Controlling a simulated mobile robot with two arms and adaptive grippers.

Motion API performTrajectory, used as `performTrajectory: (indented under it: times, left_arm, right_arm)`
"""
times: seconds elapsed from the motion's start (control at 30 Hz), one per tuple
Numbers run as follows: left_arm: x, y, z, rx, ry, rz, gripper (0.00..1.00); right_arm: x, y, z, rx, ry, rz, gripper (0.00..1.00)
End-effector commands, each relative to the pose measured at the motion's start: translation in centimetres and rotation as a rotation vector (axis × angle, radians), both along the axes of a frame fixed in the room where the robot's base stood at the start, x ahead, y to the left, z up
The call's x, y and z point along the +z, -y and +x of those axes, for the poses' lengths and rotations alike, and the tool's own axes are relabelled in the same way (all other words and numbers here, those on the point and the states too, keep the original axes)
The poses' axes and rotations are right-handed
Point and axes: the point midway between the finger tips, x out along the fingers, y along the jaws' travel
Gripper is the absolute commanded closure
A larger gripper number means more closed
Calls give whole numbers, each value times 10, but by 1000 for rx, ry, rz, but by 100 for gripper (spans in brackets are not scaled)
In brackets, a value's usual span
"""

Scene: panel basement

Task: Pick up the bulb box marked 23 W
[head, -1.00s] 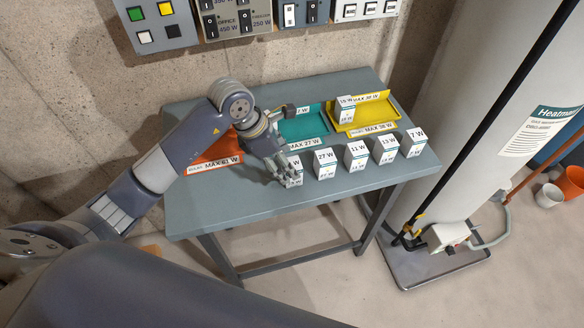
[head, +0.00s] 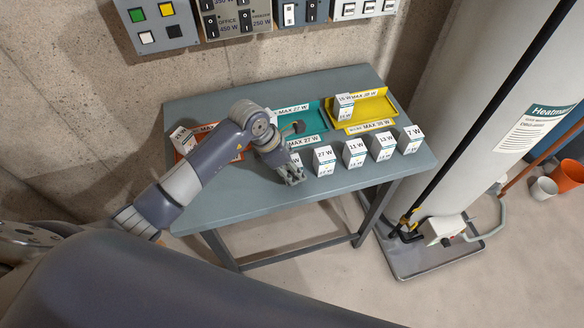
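No label reading 23 W is legible in the head view. The leftmost white bulb box (head: 296,159) in the front row is mostly hidden by my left gripper, and its marking cannot be read. My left gripper (head: 293,179) is low over the table, just in front of that box. Its fingers are small and overlap, so I cannot tell whether they are open or whether they touch the box. The other boxes in the row read 27 W (head: 324,160), 11 W (head: 354,152), 13 W (head: 383,146) and 7 W (head: 410,139). My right gripper is not in view.
On the grey table (head: 230,212) are a teal tray (head: 314,120), a yellow tray (head: 372,106) holding a box (head: 343,107), and an orange tray (head: 178,155) with a tilted box (head: 182,139). A white tank (head: 480,120) stands right of the table. The table's front left is bare.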

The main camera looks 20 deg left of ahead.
Motion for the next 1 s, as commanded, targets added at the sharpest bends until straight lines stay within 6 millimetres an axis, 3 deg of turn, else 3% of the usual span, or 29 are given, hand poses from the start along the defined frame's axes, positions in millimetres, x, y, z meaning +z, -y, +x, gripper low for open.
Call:
performTrajectory:
  times: [0.07,0.47,0.63,0.77,1.0]
  left_arm:
    - [0,0,0,0,0,0,86]
    - [2,0,1,-1,2,0,86]
    - [13,-1,1,-1,5,1,86]
    - [33,-1,2,-2,10,3,86]
    - [36,22,-47,-6,3,0,86]
  right_arm:
    - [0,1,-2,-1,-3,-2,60]
    - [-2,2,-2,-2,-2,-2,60]
    - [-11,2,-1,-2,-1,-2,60]
    - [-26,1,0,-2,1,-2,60]
    - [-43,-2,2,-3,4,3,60]
